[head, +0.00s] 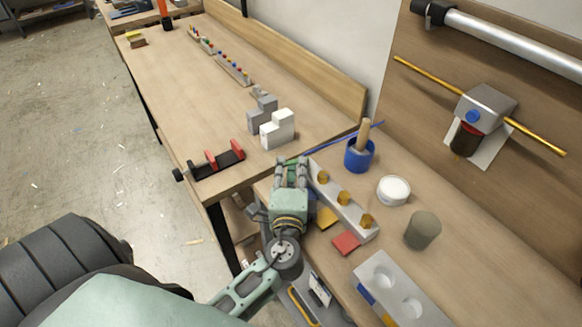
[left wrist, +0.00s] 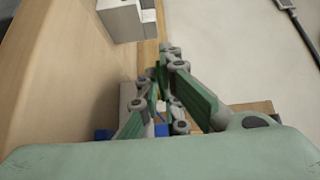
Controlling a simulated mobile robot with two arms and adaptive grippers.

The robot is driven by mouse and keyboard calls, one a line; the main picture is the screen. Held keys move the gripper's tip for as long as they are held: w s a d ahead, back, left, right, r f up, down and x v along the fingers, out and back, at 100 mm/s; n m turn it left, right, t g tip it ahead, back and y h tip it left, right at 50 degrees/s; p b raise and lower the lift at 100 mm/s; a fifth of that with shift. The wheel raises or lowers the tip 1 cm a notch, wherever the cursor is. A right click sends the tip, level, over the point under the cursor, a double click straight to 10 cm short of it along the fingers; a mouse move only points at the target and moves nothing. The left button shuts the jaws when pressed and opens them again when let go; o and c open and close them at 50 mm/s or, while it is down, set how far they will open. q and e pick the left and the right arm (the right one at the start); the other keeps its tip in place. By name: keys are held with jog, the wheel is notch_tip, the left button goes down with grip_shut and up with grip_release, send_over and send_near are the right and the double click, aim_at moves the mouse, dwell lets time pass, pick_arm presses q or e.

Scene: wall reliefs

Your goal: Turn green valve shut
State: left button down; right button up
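No green valve shows in either view. My left gripper (head: 291,163) is in the head view, over the front edge of the bench beside a grey block with several brass knobs (head: 343,198). Its fingers point away from me toward the far bench. In the left wrist view the fingers (left wrist: 160,72) run close together at the tips, and I cannot tell whether a gap is left between them. I see nothing held in them. My right gripper is not in view.
A blue cup (head: 359,156), a white round tub (head: 393,190) and a grey-green cylinder (head: 422,230) stand on the near bench. A wall panel (head: 420,75) carries a pipe and a boxed fixture (head: 486,108). Stepped blocks (head: 278,130) and a red-jawed clamp (head: 212,162) sit farther off.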

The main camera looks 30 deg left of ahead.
pick_arm(q)
jog(key=c, duration=2)
grip_release()
jog(key=shift+s, duration=0.1)
jog(key=shift+v, duration=3.95)
jog(key=shift+c, duration=0.2)
